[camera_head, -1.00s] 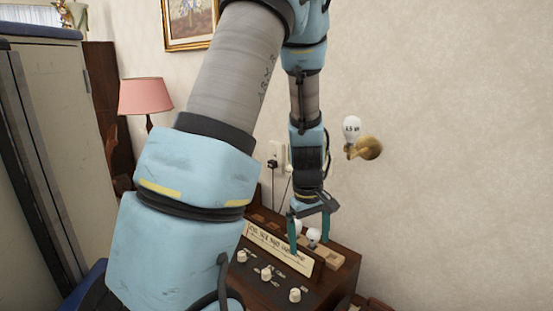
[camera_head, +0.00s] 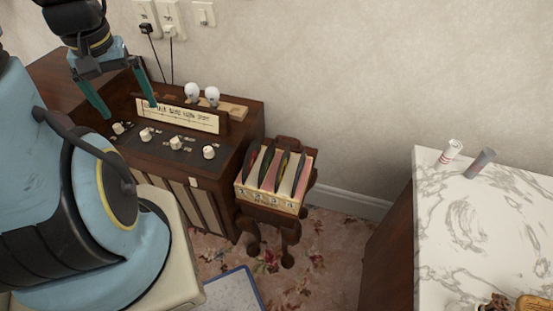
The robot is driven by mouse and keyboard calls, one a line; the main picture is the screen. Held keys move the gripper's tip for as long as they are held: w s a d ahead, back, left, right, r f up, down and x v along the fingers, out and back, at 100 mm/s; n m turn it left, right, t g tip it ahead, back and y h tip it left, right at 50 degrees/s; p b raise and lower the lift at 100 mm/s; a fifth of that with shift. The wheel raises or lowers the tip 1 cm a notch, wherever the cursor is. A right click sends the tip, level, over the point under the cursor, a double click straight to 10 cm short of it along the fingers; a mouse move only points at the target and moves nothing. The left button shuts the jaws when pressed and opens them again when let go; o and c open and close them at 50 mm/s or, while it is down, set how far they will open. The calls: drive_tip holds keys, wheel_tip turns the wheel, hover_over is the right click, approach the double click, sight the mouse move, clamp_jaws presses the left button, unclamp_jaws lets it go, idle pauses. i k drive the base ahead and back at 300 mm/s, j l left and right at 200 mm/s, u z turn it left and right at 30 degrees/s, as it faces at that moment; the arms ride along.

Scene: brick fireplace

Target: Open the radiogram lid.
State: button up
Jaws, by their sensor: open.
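The radiogram (camera_head: 170,165) is a dark wooden cabinet against the wall at the left. Its front panel has several white knobs and a pale lettered dial strip (camera_head: 180,115). A flat wooden top (camera_head: 80,75) at its left, likely the lid, is partly hidden behind my arm. My gripper (camera_head: 128,108) is open and empty, with its teal fingers spread in front of or above the panel's left part. I cannot tell whether the fingers touch anything.
A small stand holds a record rack (camera_head: 270,188) to the right. A marble-topped cabinet (camera_head: 480,220) stands at the far right. Carpet (camera_head: 320,250) shows between them. Plugs and cords (camera_head: 158,40) hang on the wall.

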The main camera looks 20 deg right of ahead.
sight(51, 74)
drive_tip(key=i+j, duration=0.1)
drive_tip(key=j, duration=0.9)
drive_tip(key=i+j, duration=0.15)
drive_tip(key=j, duration=0.35)
drive_tip(key=i+l+u, duration=0.15)
drive_tip(key=l, duration=0.2)
drive_tip(key=l+u, duration=0.15)
drive_tip(key=l, duration=0.2)
drive_tip(key=u, duration=1.5)
